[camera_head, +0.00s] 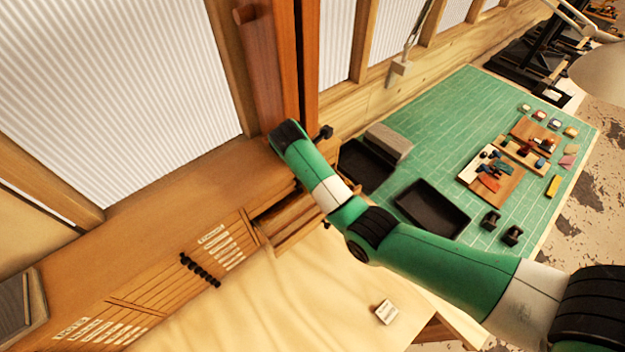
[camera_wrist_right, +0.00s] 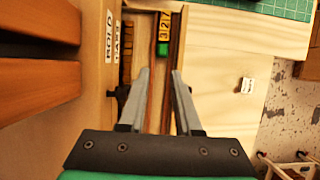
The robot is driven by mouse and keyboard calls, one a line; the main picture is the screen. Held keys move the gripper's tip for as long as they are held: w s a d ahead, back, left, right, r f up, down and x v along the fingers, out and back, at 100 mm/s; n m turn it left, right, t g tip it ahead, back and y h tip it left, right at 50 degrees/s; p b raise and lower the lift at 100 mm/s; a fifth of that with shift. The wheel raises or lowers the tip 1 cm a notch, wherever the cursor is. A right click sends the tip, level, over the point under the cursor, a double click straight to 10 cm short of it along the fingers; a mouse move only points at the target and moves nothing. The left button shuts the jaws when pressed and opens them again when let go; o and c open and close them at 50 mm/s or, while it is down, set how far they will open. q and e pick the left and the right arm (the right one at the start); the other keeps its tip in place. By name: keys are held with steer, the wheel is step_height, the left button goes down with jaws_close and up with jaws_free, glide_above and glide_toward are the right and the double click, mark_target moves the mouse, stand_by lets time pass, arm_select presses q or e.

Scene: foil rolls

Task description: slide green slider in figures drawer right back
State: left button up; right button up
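In the right wrist view a small green slider (camera_wrist_right: 163,49) sits in a narrow wooden channel, just below yellow number tiles (camera_wrist_right: 165,26). My right gripper (camera_wrist_right: 161,71) is open and empty. Its two fingers straddle the channel, short of the green slider in the picture. An open drawer (camera_head: 283,219) shows in the head view, partly behind my green right arm. The slider and the right gripper's fingers cannot be made out there. My left gripper is not in view.
A small white lettered block (camera_head: 386,312) lies on the pale wooden top. Black trays (camera_head: 431,208) and small pieces rest on the green mat (camera_head: 430,125). A wooden post (camera_head: 270,60) stands close behind my right arm. Black knobs (camera_head: 200,270) line the labelled cabinet at left.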

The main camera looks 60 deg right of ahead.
steer(key=b+x, duration=0.1)
steer(key=x, duration=0.3)
steer(key=b+x, duration=0.1)
steer(key=x, duration=0.3)
steer(key=b+x, duration=0.1)
steer(key=x, duration=0.3)
steer(key=shift+s, duration=0.3)
steer(key=shift+r, duration=0.1)
jaws_close()
stand_by(0.8)
